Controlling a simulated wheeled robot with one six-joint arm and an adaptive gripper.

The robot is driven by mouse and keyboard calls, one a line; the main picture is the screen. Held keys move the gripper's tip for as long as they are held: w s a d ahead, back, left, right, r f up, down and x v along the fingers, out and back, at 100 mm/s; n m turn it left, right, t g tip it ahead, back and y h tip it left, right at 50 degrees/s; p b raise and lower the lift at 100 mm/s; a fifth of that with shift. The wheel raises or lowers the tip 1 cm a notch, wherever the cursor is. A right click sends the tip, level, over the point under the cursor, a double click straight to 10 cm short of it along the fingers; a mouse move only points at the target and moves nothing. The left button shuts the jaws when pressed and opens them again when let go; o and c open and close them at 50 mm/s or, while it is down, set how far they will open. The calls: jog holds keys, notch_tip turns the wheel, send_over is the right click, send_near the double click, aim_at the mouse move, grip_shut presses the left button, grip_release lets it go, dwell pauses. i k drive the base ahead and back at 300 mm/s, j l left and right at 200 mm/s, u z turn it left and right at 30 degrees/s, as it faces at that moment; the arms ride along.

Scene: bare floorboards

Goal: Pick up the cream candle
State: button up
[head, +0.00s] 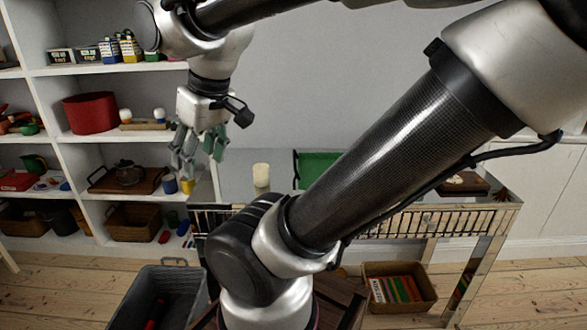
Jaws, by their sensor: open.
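The cream candle (261,176) stands upright on the glossy table (236,182), near its left end. It is a short pale cylinder, and its lower part is close to my arm's elbow in the picture. My gripper (198,168) hangs to the left of the candle and a little higher, fingers pointing down. It is open and empty, apart from the candle.
A green box (316,168) is on the table right of the candle, partly hidden by my arm. A dark board (462,184) lies at the right end. White shelves (100,70) with many items stand left. A grey crate (160,296) sits on the floor.

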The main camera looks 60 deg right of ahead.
aim_at(262, 171)
jog(key=k+l+z, duration=0.1)
jog(key=l+z, duration=0.7)
jog(key=z, duration=0.15)
jog(key=k+l+z, duration=0.1)
jog(key=l+z, duration=0.4)
jog(key=l, duration=0.35)
jog(key=i+l+z, duration=0.1)
jog(key=l+z, duration=0.4)
jog(key=l, duration=0.35)
jog(key=u, duration=1.65)
jog(key=i+j+z, duration=0.2)
jog(key=j, duration=0.2)
jog(key=i+j+z, duration=0.2)
jog(key=j, duration=0.2)
jog(key=i, duration=0.05)
